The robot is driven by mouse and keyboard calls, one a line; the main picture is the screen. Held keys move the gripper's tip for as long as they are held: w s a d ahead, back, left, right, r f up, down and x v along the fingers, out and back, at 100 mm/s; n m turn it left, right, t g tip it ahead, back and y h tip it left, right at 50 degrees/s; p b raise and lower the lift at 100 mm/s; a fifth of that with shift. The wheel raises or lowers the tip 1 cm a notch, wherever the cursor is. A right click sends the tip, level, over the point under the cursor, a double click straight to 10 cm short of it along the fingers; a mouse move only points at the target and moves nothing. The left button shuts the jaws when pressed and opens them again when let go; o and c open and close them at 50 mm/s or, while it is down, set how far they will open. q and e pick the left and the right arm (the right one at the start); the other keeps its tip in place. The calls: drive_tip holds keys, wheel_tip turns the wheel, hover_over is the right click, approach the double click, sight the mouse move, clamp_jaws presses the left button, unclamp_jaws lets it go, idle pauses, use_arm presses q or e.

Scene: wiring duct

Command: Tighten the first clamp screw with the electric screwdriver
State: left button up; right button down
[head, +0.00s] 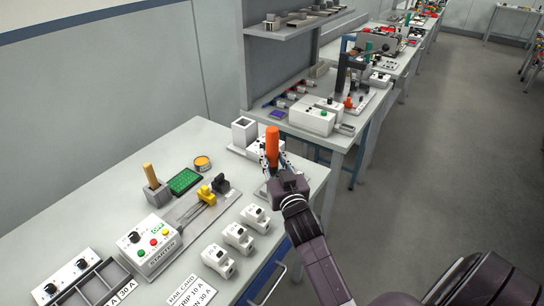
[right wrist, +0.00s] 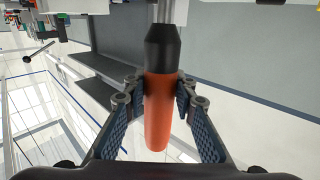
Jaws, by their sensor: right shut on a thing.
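The electric screwdriver (head: 272,144) has an orange body and stands upright at the table's far right corner. My right gripper (head: 275,165) is shut on it. In the right wrist view the orange body (right wrist: 158,112) lies between the two fingers, with a black collar and a silver shaft toward the top. The shaft's tip is out of that view. The clamp screw cannot be made out; three white breaker-like modules (head: 238,237) stand in a row near the table's front edge. My left gripper is not in view.
A white square holder (head: 244,131) stands just left of the screwdriver. The starter box (head: 151,244), a grey plate with yellow and dark parts (head: 205,194), a green tray (head: 185,181) and a block with a wooden handle (head: 155,187) occupy the table. Another bench stands behind.

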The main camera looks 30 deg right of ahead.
sight(274, 149)
drive_tip(key=shift+f+b, duration=0.6)
drive_tip(key=shift+f, duration=0.2)
idle(0.5)
drive_tip(key=shift+s+f, duration=0.1)
drive_tip(key=shift+f, duration=0.2)
idle(1.6)
wheel_tip(274, 149, up, 2)
drive_tip(key=p, duration=0.2)
drive_tip(key=shift+r+p, duration=0.2)
drive_tip(key=shift+p, duration=0.2)
wheel_tip(274, 149, up, 4)
drive_tip(key=p, duration=0.4)
